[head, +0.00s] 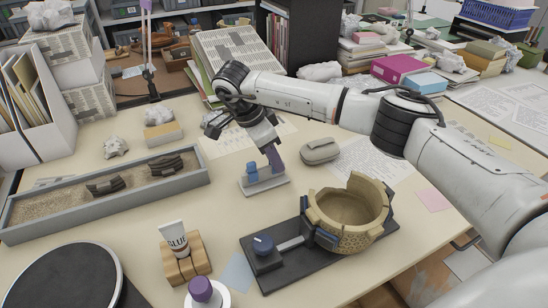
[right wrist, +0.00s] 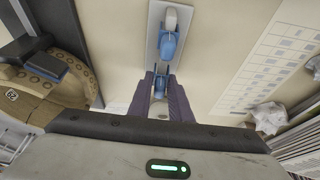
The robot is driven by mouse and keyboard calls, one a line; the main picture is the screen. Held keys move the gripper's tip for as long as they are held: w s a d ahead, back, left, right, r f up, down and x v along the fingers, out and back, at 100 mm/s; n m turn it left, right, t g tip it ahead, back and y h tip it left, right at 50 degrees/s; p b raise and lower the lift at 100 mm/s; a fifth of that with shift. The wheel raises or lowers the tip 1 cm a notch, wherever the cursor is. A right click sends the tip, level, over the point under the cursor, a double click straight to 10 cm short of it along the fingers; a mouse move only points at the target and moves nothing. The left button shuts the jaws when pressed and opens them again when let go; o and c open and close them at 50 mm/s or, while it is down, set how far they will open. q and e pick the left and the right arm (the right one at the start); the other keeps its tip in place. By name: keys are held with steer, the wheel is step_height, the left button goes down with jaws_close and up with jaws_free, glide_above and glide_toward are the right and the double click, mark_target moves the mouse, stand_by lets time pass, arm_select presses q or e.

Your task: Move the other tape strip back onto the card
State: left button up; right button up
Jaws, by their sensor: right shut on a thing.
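My right gripper (head: 273,157), with purple fingers, points down over a small grey base (head: 279,185) with blue parts on it, near the middle of the table. In the right wrist view the gripper (right wrist: 161,88) is shut on a small blue piece (right wrist: 161,84) at the near end of that base (right wrist: 153,30). I cannot tell whether the piece is a tape strip. Another blue part (right wrist: 168,46) with a pale rounded end stands farther along. I cannot make out the card or a separate tape strip for sure. My left gripper is not in view.
A tan, partly rebuilt bowl (head: 350,215) sits in a dark clamp stand (head: 265,278) at front right. A grey sand tray (head: 110,205) with dark sherds lies left. A glue tube (head: 174,240), a grey case (head: 320,150) and a light-blue paper (head: 237,272) lie around. Bare table shows between them.

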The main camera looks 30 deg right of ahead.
steer(key=shift+f, duration=0.2)
stand_by(0.4)
stand_by(0.3)
steer(key=o, duration=0.8)
steer(key=v, duration=1)
steer(key=shift+r, duration=0.2)
